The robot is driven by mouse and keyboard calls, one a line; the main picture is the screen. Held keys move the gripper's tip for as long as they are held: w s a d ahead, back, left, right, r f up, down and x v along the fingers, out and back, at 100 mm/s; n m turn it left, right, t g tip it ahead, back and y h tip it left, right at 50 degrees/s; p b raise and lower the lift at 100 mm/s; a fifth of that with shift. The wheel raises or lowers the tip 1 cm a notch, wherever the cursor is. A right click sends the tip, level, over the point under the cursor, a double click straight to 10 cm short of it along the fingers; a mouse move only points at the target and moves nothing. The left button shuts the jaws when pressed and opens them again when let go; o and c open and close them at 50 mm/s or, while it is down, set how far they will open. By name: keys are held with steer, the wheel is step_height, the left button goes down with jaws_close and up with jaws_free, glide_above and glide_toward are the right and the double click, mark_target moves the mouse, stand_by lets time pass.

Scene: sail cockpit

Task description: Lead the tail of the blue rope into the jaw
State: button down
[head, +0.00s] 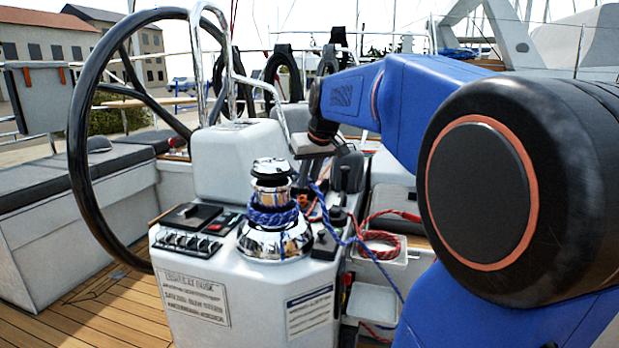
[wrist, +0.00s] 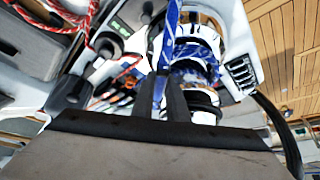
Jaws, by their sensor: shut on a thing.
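The chrome winch (head: 273,240) stands on the white console with the blue rope (head: 272,217) wrapped around its drum. The jaw is at the winch's upper part (head: 271,182), but its slot is too small to make out. In the wrist view, my gripper (wrist: 165,80) is shut on the blue rope (wrist: 171,40), whose taut length runs from the fingers past the winch (wrist: 197,50). In the head view, my fingers are mostly hidden among dark fittings just right of the winch top. Rope also hangs down the console's right side (head: 385,270).
A black steering wheel (head: 78,150) stands left of the winch. The console (head: 200,262) carries switches left of the winch and levers (head: 345,172) to its right. A red rope coil (head: 378,243) lies in a white tray at right. Teak floor is clear at lower left.

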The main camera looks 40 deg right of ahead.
steer(key=shift+a, duration=0.1)
steer(key=shift+s+a+m+h, duration=0.2)
steer(key=shift+a+m+h, duration=0.05)
steer(key=shift+a+m, duration=0.35)
steer(key=shift+s+a+m+h, duration=0.2)
steer(key=shift+a+m+h, duration=0.05)
steer(key=shift+a+m, duration=0.3)
steer(key=c, duration=1.2)
jaws_free()
steer(key=shift+d, duration=0.1)
steer(key=shift+r, duration=4.5)
steer(key=s+a+f+n, duration=0.1)
steer(key=s+a+f, duration=0.4)
steer(key=s+f, duration=0.3)
steer(key=s+a+f+n+y, duration=0.1)
steer(key=s+a+f+n, duration=0.1)
steer(key=s+a+f, duration=0.4)
steer(key=s+a+f+n+y, duration=0.1)
steer(key=s+a+f, duration=0.5)
steer(key=s+f, duration=0.5)
step_height(320, 180, down, 4)
steer(key=shift+s+r+n+g, duration=0.15)
steer(key=shift+r+n+g, duration=0.1)
steer(key=shift+g, duration=0.15)
